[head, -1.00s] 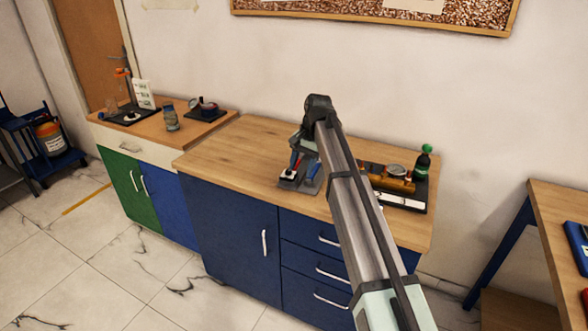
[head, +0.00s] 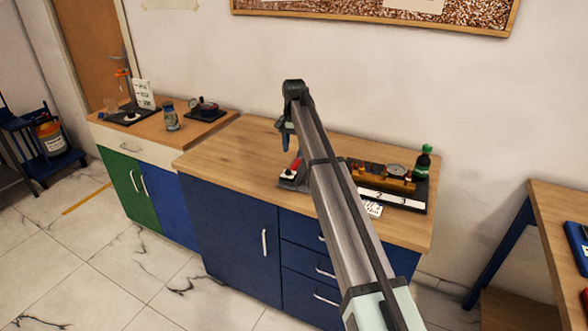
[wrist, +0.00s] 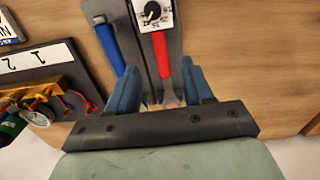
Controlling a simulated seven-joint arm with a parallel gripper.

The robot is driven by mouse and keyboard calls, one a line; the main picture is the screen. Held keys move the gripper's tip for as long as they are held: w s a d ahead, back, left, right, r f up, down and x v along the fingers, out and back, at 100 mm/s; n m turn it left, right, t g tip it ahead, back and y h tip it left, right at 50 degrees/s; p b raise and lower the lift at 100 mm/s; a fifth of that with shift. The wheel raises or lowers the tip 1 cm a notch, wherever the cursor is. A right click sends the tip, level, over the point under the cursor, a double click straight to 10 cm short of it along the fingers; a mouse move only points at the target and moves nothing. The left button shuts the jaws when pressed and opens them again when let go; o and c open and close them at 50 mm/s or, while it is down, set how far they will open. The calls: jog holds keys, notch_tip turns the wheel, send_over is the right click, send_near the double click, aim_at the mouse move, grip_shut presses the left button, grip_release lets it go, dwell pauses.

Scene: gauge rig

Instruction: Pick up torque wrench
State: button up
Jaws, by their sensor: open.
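A grey tray (wrist: 178,40) holds a red-handled tool (wrist: 161,50) and a blue-handled tool (wrist: 110,48) lying side by side. I cannot tell for sure which is the torque wrench. A white square with a black dial (wrist: 153,13) lies at the far end of the red handle. My gripper (wrist: 160,72) is open with its blue fingers to either side of the red handle's line, holding nothing. In the head view my gripper (head: 288,140) hangs above the tray's back side. The red handle (head: 292,167) shows there; my arm hides the blue one.
A gauge rig with brass fittings (head: 385,177) stands on the wooden counter (head: 230,150), right of the tray. A green-capped bottle (head: 424,162) stands behind it. The counter left of the tray is clear.

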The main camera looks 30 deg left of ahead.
aim_at(294, 166)
jog(key=shift+f, duration=3.55)
jog(key=shift+c, duration=0.4)
grip_shut()
